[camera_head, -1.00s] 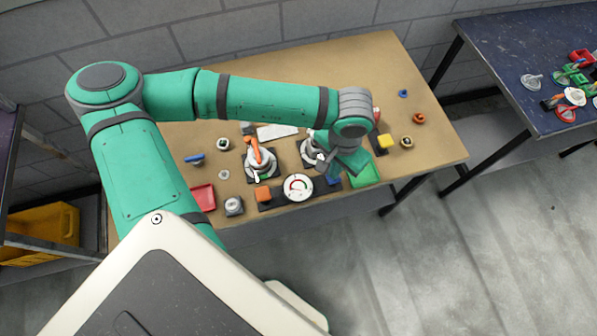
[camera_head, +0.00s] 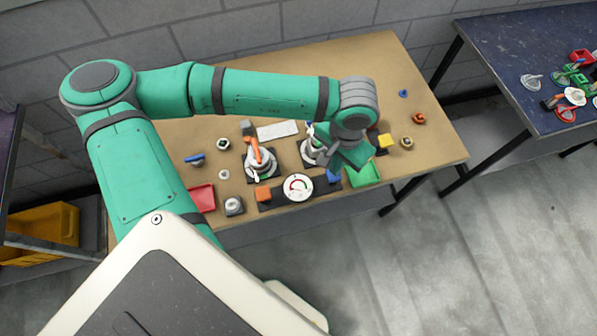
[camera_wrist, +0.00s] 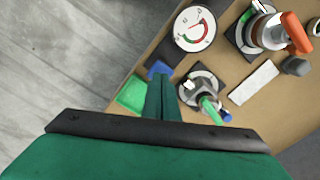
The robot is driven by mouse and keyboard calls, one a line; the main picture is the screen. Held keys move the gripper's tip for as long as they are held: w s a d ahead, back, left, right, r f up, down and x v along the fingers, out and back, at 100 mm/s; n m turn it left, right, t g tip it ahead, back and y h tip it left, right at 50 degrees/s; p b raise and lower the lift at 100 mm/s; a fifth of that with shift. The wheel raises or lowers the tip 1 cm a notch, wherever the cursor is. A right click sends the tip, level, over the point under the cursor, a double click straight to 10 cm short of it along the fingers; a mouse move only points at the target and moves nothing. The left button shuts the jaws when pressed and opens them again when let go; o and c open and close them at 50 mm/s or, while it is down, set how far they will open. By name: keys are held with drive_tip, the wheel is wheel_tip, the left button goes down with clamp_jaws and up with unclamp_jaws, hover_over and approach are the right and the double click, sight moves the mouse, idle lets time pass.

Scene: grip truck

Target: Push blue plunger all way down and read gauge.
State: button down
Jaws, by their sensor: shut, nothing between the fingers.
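The blue plunger (camera_head: 333,176) is a small blue block on a dark base, right of the gauge in the head view. It also shows in the wrist view (camera_wrist: 159,68). The round white gauge (camera_head: 298,187) has a red arc; it is upper middle in the wrist view (camera_wrist: 195,29). Its needle is too small to read surely. My gripper (camera_wrist: 162,86) is shut and empty, its fingertips appearing close to the plunger in the wrist view. Whether they touch, and how far down the plunger is, I cannot tell. In the head view my wrist hangs just behind and right of the plunger.
An orange block (camera_head: 262,193) sits left of the gauge. Two valve-like fittings stand behind, one with an orange handle (camera_head: 256,150), one with a green handle (camera_wrist: 209,107). A green tray (camera_head: 364,175), yellow block (camera_head: 385,141) and red tray (camera_head: 203,197) lie around on the brown table (camera_head: 365,62).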

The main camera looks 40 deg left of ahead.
drive_tip(key=shift+r, duration=2.3)
